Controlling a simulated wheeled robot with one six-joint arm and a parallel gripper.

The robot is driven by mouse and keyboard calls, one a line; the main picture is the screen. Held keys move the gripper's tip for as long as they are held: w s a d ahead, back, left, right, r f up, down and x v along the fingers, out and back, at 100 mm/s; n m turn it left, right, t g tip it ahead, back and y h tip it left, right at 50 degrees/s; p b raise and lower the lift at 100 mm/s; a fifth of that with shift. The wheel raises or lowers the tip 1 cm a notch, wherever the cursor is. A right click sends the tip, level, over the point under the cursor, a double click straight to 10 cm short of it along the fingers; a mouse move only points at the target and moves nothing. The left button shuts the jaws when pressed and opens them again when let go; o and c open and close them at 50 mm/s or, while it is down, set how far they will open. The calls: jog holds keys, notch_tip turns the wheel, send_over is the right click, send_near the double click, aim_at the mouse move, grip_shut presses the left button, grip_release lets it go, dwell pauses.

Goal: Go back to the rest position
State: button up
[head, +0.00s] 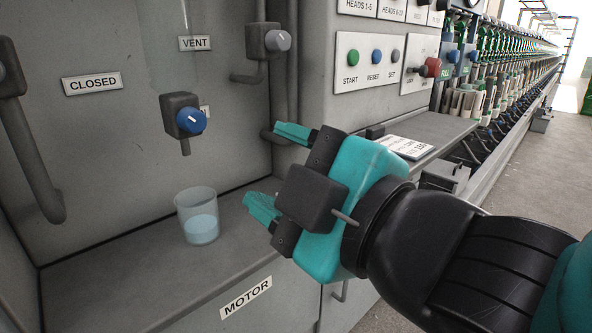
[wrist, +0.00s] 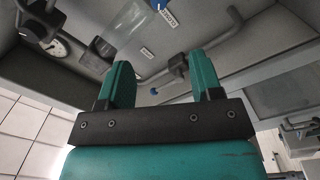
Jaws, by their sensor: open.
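My gripper (head: 268,169) is teal with black finger mounts. It is open and empty, in front of the machine's grey panel and to the right of a clear cup. Its two teal fingers stand well apart and point left in the head view. In the wrist view my gripper (wrist: 162,85) also shows its fingers apart with nothing between them. The cup (head: 197,214) stands upright on the grey ledge below a blue-knobbed valve (head: 183,117), and holds some pale blue liquid. The cup and the fingers are apart.
A control panel (head: 372,63) with green, blue and grey buttons and a red switch is behind my gripper. A white card (head: 404,147) lies on the shelf at right. Grey pipes (head: 30,150) run along the left wall. A row of spindles (head: 495,85) recedes at right beside open floor.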

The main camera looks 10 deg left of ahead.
jog(key=w+d+f+m+g+h, duration=0.45)
jog(key=d+f+m+h, duration=0.35)
jog(key=d+f+m, duration=0.25)
jog(key=s+d+f+m+g+h, duration=0.15)
jog(key=s+d+m+g, duration=0.25)
jog(key=s+d+g, duration=0.5)
notch_tip(320, 180, up, 20)
jog(key=t+p, duration=0.1)
jog(key=p, duration=1.9)
jog(key=shift+s+a+f, duration=0.2)
jog(key=shift+s+f, duration=0.05)
jog(key=shift+s, duration=0.2)
